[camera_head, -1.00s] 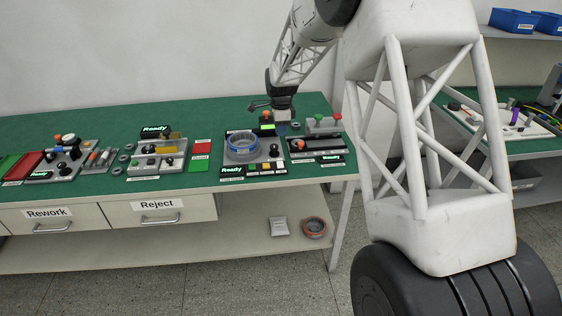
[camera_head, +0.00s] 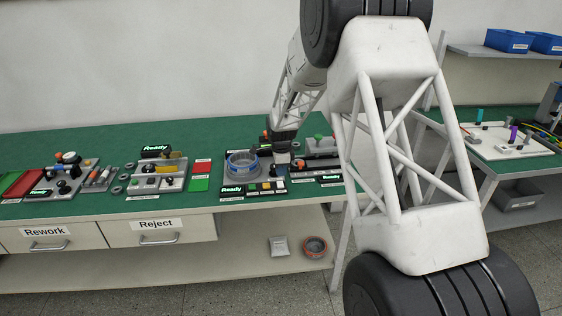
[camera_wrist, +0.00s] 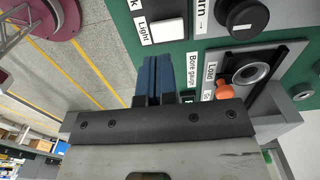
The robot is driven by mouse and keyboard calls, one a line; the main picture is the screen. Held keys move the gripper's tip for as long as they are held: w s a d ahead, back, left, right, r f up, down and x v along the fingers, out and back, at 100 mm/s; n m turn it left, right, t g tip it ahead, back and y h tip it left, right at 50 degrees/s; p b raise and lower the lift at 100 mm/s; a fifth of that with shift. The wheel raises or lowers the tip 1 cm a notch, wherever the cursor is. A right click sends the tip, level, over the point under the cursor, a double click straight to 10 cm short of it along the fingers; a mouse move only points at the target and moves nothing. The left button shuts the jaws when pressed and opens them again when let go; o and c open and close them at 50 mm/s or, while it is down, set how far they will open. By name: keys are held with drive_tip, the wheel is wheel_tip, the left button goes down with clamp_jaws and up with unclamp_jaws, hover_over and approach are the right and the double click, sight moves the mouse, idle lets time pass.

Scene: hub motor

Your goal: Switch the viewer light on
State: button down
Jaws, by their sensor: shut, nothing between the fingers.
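The light button is a white square (camera_wrist: 168,33) beside the "Light" label (camera_wrist: 145,29) on a black panel at the top of the wrist view. My gripper (camera_wrist: 154,62) has dark blue fingertips that are closed together and empty. In the wrist view the fingertips end below the button, apart from it in the picture; I cannot tell their height above the panel. In the head view my gripper (camera_head: 283,158) is just right of the blue-ringed round fixture (camera_head: 241,163), behind the front row of small buttons (camera_head: 265,187).
In the wrist view a black turn knob (camera_wrist: 240,17) is right of the button. An orange knob (camera_wrist: 226,90) and a round socket (camera_wrist: 251,73) are near my fingers. Other bench stations stand to the left; the floor is beyond the bench edge.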

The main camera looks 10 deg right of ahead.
sight(281, 185)
drive_tip(key=shift+f, duration=2.5)
drive_tip(key=shift+f, duration=0.1)
